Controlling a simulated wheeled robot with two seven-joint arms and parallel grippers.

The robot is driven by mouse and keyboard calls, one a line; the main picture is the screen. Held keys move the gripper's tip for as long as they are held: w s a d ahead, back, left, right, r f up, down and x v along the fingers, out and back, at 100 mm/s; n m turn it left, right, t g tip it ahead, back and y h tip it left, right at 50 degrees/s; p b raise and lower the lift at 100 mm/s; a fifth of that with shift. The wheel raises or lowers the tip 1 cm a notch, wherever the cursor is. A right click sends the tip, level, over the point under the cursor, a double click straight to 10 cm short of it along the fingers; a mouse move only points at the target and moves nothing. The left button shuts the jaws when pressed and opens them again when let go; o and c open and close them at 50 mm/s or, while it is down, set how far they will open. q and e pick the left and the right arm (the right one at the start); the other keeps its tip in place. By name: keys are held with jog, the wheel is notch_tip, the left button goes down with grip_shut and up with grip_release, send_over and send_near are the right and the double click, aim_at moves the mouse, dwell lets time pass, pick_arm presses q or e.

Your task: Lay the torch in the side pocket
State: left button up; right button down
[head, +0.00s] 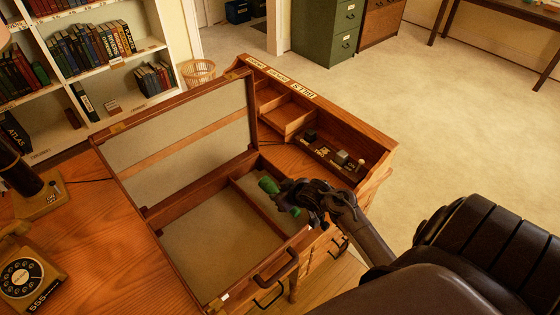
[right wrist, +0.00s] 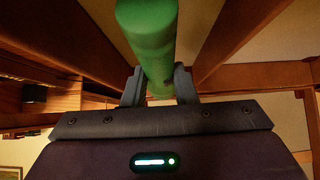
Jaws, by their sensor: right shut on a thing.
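A wooden case (head: 222,294) lies open on the desk, its lid (head: 180,141) raised at the back. A divider (head: 262,208) splits it into a large compartment (head: 213,239) and a narrow side pocket (head: 250,186) on the right. My right gripper (head: 283,196) is shut on the green torch (head: 267,185) over the side pocket. The torch's far end shows past the fingers, and the gripper hides its middle. In the right wrist view the torch (right wrist: 150,40) sits between both fingers (right wrist: 160,88), with wooden edges on either side. Its exact height over the pocket floor is unclear. My left gripper is not in view.
A desk organiser (head: 345,128) with small items stands behind and right of the case. A rotary telephone (head: 22,278) and a lamp base (head: 42,196) are at the left. The case's handle (head: 277,268) is at its front edge. The large compartment is empty.

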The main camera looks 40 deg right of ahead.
notch_tip(320, 180, down, 4)
jog(key=shift+r, duration=0.15)
jog(key=c, duration=1.2)
grip_release()
jog(key=shift+o, duration=0.2)
jog(key=v, duration=1.2)
